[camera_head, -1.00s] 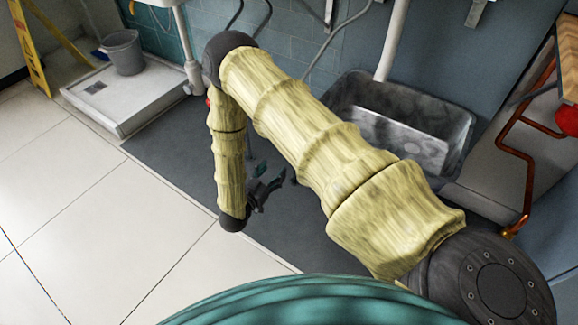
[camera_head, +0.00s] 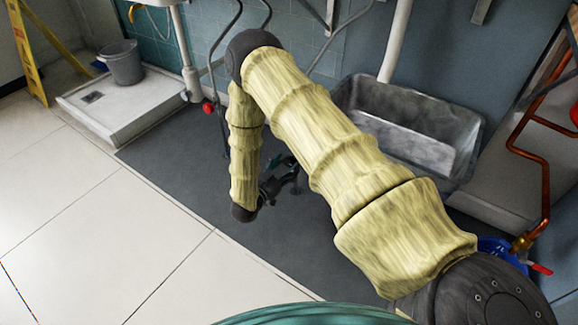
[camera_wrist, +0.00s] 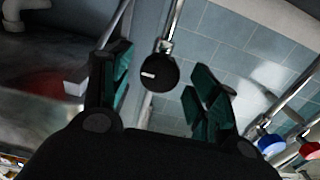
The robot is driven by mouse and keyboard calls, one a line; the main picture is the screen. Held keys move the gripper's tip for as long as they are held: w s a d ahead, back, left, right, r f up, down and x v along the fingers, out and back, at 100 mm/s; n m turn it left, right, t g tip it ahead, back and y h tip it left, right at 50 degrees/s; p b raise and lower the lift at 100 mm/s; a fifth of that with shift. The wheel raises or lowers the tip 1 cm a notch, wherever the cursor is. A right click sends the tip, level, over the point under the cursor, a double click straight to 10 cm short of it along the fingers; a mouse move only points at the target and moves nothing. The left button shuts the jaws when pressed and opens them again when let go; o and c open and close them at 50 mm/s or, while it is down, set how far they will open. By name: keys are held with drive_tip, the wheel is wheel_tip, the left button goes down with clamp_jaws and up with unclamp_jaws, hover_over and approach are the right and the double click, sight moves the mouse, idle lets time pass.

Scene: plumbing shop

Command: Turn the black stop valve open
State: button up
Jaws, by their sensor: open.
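The black stop valve (camera_wrist: 160,73) is a round black knob with a small white mark, at the end of a metal pipe in the wrist view. It appears between the fingers of my gripper (camera_wrist: 160,90), with a visible gap on either side. The gripper is open, with teal pads on its fingers, and holds nothing. How far the knob is beyond the fingertips is hard to tell. In the head view my gripper (camera_head: 279,178) hangs above the dark floor mat, left of the sink, and I cannot make out the black valve there.
A blue knob (camera_wrist: 270,143) and a red knob (camera_wrist: 310,150) are at the wrist view's lower right. A red knob (camera_head: 208,107) shows left of my arm. The grey sink (camera_head: 455,160) and copper pipe (camera_head: 545,185) are right. Floor tiles (camera_head: 90,220) are clear at left.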

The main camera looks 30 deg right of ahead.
drive_tip(key=shift+b+x, duration=0.3)
drive_tip(key=shift+x, duration=0.85)
drive_tip(key=shift+c, duration=0.2)
drive_tip(key=c, duration=1)
